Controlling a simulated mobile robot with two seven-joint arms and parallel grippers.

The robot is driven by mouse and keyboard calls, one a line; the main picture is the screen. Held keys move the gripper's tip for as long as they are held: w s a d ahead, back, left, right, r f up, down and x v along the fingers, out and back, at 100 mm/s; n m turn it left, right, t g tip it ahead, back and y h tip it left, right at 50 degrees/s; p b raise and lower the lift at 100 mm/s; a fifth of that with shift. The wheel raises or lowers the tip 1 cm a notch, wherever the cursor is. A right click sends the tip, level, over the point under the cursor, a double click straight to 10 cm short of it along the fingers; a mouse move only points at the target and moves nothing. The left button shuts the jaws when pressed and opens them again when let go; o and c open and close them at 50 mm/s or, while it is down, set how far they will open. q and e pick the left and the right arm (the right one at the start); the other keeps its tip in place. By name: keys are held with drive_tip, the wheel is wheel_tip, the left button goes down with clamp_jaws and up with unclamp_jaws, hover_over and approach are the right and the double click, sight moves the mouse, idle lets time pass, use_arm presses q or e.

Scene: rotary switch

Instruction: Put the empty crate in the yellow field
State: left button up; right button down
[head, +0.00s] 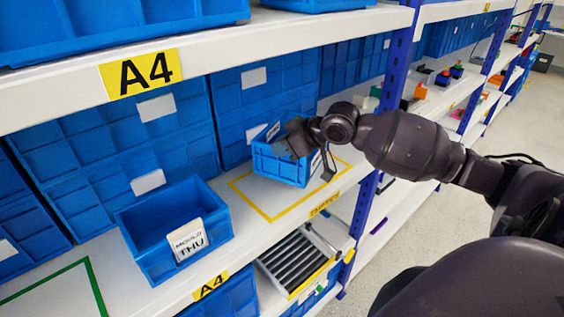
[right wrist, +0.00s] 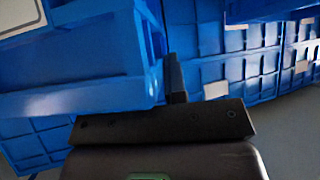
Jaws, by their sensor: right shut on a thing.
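A small blue crate (head: 280,172) is at the back of the yellow field (head: 262,213), a yellow outline on the white shelf. It looks slightly tilted, and I cannot tell whether it touches the shelf. My right gripper (head: 308,152) reaches in from the right and is shut on the crate's right side. The gripper hides part of the crate's top, so its inside is hard to see. In the right wrist view the crate's blue wall (right wrist: 80,45) fills the upper left, beside a dark finger (right wrist: 175,80). My left gripper is not in view.
A blue crate labelled MOULD THU (head: 150,250) stands on the shelf at left, near a green outline (head: 92,285). Large blue bins (head: 110,150) line the back. A blue rack post (head: 365,205) stands right of the field. An upper shelf (head: 220,52) overhangs. A roller tray (head: 295,262) sits below.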

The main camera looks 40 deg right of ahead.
sight(298, 173)
drive_tip(key=shift+f, duration=2.3)
drive_tip(key=c, duration=1.2)
unclamp_jaws()
drive_tip(key=shift+f, duration=0.15)
drive_tip(key=shift+o, duration=0.2)
